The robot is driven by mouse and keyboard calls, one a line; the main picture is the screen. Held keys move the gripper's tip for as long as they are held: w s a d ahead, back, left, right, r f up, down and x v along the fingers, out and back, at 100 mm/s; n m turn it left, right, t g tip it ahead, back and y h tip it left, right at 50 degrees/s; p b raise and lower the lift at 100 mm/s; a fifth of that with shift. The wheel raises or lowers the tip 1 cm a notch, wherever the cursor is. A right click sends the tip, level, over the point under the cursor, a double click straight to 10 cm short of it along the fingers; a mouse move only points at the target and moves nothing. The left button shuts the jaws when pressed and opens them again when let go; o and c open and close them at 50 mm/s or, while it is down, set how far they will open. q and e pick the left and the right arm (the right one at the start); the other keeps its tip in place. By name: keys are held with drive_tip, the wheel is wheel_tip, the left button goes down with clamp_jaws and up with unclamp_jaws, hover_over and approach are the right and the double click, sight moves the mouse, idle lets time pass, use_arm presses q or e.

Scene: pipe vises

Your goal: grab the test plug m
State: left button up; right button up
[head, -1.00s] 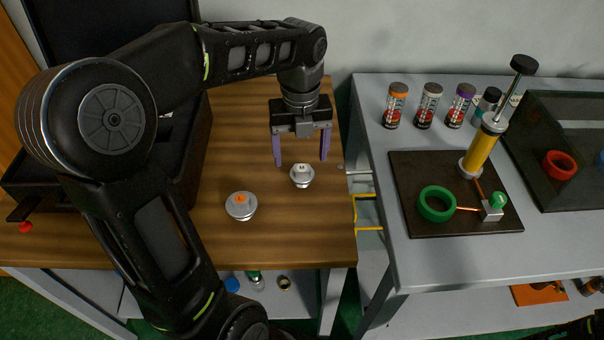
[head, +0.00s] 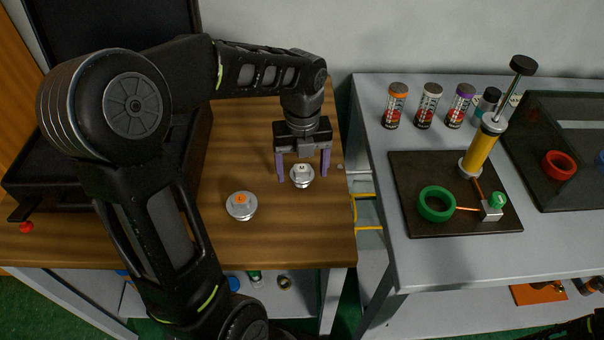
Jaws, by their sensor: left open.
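The test plug m (head: 302,176) is a small silver plug with a white top bearing a dark mark. It stands on the wooden bench top, right of a second plug. My left gripper (head: 303,172) is open, pointing down, with its two purple fingers on either side of the plug m, apart from each other. I cannot tell whether either finger touches it. My right gripper is not in view; only a dark bit of arm shows at the bottom right.
A grey table (head: 400,262) stands to the right across a narrow gap. It holds a dark board (head: 412,168) with a yellow pump (head: 480,150) and a green ring (head: 436,204), several capped bottles, and a clear-sided tank (head: 530,160). A black case (head: 190,150) lies behind my left arm.

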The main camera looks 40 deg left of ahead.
use_arm(q)
drive_tip(key=shift+c, duration=0.2)
drive_tip(key=c, duration=1.6)
